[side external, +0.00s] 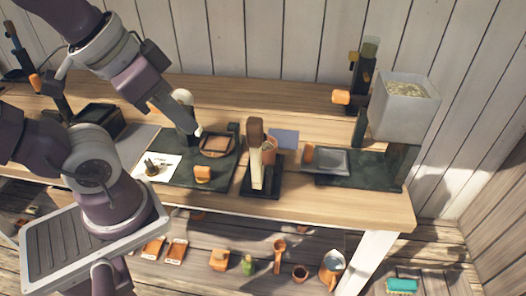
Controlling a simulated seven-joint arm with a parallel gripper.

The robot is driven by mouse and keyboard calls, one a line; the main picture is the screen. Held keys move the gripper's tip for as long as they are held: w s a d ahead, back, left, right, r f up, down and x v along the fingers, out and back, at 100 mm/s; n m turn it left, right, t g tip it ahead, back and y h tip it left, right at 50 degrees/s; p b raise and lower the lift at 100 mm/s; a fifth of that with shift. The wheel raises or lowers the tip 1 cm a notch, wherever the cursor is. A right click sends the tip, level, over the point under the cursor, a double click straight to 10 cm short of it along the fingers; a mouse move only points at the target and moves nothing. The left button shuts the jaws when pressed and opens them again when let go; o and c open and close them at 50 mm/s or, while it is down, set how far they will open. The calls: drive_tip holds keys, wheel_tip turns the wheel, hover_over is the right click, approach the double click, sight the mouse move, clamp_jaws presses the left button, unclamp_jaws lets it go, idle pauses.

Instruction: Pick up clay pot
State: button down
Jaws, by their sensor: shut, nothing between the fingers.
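My gripper (196,131) is shut and empty, pointing down above the dark green mat on the bench, left of centre. A small terracotta-coloured pot (269,152) stands on the bench to its right, apart from it and partly hidden behind an upright wooden piece. I cannot tell which of these is the clay pot.
The upright wooden piece (256,150) stands on a black tray (262,187). A round wooden-topped dish (215,146) and an orange block (203,173) lie on the green mat (185,178). A grey bin (402,112) rises at right. The bench's front right is clear.

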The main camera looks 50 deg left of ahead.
drive_tip(key=c, duration=0.8)
unclamp_jaws()
drive_tip(key=shift+o, duration=0.2)
